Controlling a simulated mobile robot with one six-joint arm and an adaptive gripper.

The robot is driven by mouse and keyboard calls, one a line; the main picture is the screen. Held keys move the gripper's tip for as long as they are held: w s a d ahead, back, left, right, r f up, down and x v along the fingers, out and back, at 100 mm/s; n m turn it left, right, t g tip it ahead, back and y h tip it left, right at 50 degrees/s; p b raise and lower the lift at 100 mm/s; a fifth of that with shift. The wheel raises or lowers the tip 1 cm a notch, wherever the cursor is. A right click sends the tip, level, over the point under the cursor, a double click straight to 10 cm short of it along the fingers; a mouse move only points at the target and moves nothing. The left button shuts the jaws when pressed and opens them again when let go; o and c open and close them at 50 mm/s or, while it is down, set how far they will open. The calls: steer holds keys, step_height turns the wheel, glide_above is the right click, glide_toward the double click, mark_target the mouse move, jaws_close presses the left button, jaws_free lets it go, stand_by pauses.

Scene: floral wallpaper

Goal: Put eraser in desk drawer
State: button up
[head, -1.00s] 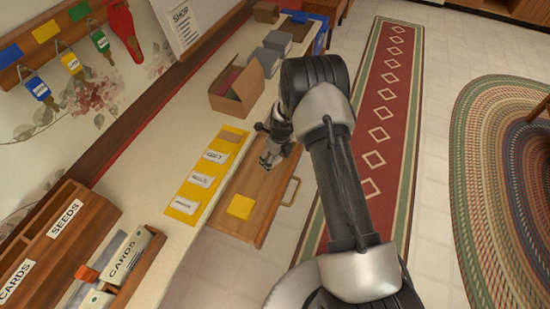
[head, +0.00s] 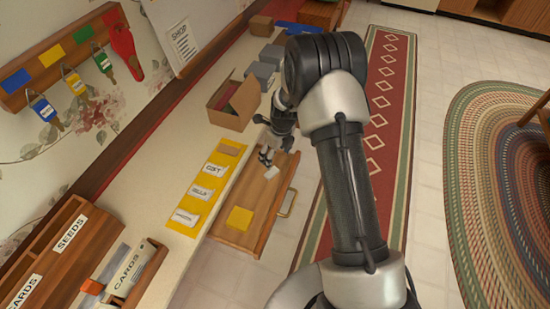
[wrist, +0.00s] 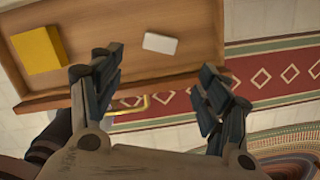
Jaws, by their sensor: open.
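The desk drawer (head: 254,218) is pulled open, its brass handle (head: 287,203) on the outer front. A small white eraser (head: 271,173) lies inside it; it also shows in the wrist view (wrist: 160,43), flat on the wooden drawer floor. A yellow block (head: 239,218) lies in the drawer too, and shows at the upper left of the wrist view (wrist: 38,50). My gripper (head: 266,156) is open and empty, above the drawer at its far end. In the wrist view the open fingers (wrist: 160,88) are spread, with the eraser beyond them, apart from both.
On the desktop, a yellow mat (head: 209,190) holds labelled packets, beside an open cardboard box (head: 235,104). A wooden seed and card rack (head: 65,240) stands at lower left. Keys hang on the wall. A red runner rug (head: 385,130) lies on the floor right of the drawer.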

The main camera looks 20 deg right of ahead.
steer(key=s+a+r+n, duration=0.1)
steer(key=s+r+n, duration=0.25)
steer(key=r, duration=0.45)
steer(key=s+r+n+t, duration=0.1)
steer(key=s+r+n, duration=0.3)
steer(key=r, duration=0.5)
steer(key=s+a+r+n, duration=0.1)
steer(key=s+r+n, duration=0.2)
steer(key=r+n, duration=0.35)
steer(key=s+r+n, duration=0.3)
steer(key=s+n, duration=0.2)
steer(key=s, duration=0.2)
steer(key=s+r+n+t, duration=0.1)
steer(key=s+r+n, duration=0.3)
steer(key=s, duration=0.4)
steer(key=s+r+n+t+h, duration=0.1)
steer(key=s+r+n, duration=0.2)
steer(key=s+n, duration=0.3)
steer(key=shift+s+r+n, duration=0.2)
steer(key=shift+s+n, duration=0.1)
steer(key=shift+s, duration=0.85)
